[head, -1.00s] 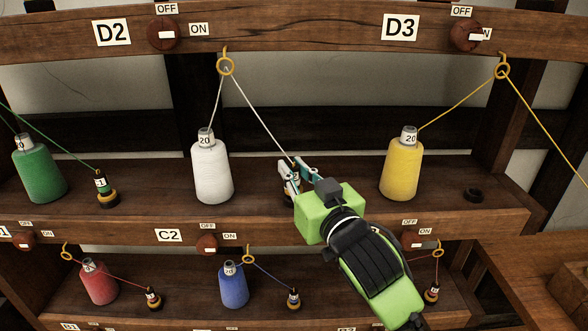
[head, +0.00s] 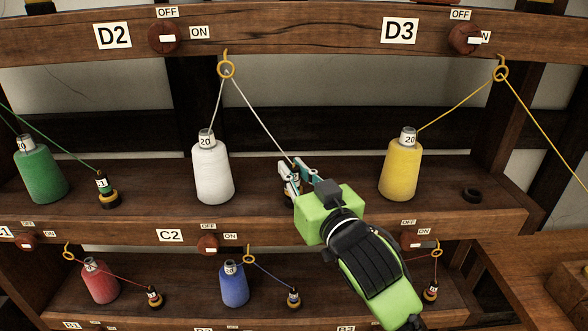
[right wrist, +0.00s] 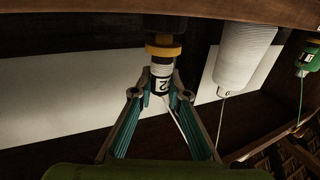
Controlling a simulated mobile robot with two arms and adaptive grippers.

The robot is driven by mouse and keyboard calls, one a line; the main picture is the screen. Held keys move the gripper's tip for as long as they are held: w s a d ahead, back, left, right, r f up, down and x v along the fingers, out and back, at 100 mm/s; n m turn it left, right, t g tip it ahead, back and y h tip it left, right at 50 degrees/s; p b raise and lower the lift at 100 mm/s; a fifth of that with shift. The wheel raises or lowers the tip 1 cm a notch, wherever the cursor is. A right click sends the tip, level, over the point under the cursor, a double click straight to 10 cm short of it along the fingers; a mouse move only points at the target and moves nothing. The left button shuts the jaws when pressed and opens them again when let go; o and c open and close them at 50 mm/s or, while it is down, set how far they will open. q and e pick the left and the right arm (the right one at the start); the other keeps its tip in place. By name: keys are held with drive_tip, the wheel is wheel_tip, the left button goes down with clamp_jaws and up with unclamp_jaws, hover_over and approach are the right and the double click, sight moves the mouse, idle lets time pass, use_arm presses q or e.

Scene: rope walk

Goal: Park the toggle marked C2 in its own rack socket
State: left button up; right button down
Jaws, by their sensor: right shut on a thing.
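My right gripper (head: 300,180) is shut on a white-labelled toggle (right wrist: 161,76) at the middle shelf, right of the white cone. A "2" shows on its label; the rest is turned out of sight. The toggle's yellow collar (right wrist: 163,52) lies against or close to a dark round socket (right wrist: 166,25); I cannot tell if it is fully seated. A white cord runs from the toggle up to a brass eye (head: 226,69). The C2 sign (head: 170,235) is on the beam below this shelf. My left gripper is not in view.
A white cone (head: 212,172) stands left of my gripper and a yellow cone (head: 400,168) right of it. An empty black socket (head: 471,195) lies further right. A green-cord toggle (head: 103,188) stands at left. Lower shelf holds red (head: 99,282) and blue (head: 234,286) cones.

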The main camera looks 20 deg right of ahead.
drive_tip(key=shift+f+b, duration=0.4)
drive_tip(key=shift+f, duration=0.2)
drive_tip(key=c, duration=2.2)
unclamp_jaws()
drive_tip(key=shift+c, duration=0.2)
